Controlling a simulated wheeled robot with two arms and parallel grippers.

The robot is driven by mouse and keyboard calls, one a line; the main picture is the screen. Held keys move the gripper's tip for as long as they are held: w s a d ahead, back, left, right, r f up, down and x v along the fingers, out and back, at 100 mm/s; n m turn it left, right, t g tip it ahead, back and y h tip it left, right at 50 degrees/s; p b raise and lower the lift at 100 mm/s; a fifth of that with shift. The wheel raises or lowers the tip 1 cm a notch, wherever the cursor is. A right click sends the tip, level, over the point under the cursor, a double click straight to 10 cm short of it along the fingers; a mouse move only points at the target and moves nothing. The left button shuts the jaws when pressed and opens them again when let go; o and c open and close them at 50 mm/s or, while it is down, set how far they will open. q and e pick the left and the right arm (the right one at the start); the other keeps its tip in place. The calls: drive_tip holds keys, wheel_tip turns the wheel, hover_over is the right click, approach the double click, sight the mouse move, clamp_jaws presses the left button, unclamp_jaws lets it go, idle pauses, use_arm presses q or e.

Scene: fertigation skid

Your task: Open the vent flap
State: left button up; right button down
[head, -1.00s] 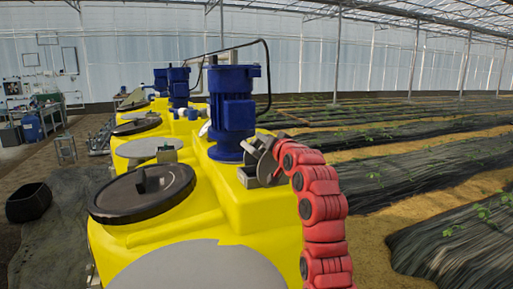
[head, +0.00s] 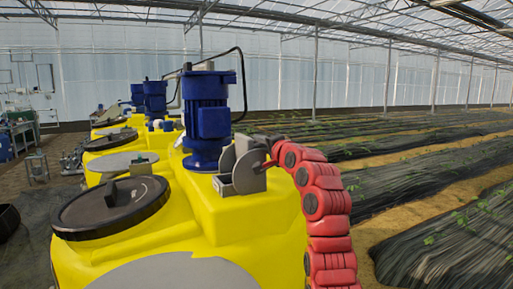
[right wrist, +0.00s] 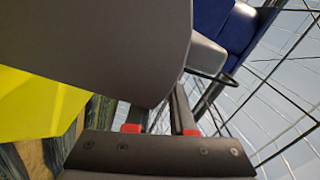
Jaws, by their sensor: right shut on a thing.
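The vent flap (head: 249,171) is a grey round plate standing steeply tilted in a grey bracket on the yellow tank top, just right of the front blue motor. My right gripper (head: 268,150) is at the flap's right upper edge, at the end of my red arm; its fingers are small and partly hidden here. In the right wrist view the flap (right wrist: 105,50) fills the upper left as a large grey plate. It hides part of my right gripper (right wrist: 158,118), which is shut on the flap's edge. My left gripper is in neither view.
The front blue motor (head: 208,120) stands close left of the flap. A dark round lid (head: 110,205) lies on the yellow tank (head: 160,245). More tanks and motors line up behind. Covered plant rows (head: 430,170) lie to the right.

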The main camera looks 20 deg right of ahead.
drive_tip(key=shift+w+d+f, duration=0.15)
drive_tip(key=shift+d+f, duration=0.15)
drive_tip(key=shift+f, duration=0.35)
drive_tip(key=c, duration=0.9)
unclamp_jaws()
drive_tip(key=shift+o, duration=0.5)
drive_tip(key=shift+r, duration=0.15)
drive_tip(key=s+b, duration=0.6)
drive_tip(key=s, duration=1.1)
drive_tip(key=shift+s+d, duration=0.2)
drive_tip(key=shift+d, duration=0.05)
drive_tip(key=shift+r, duration=0.15)
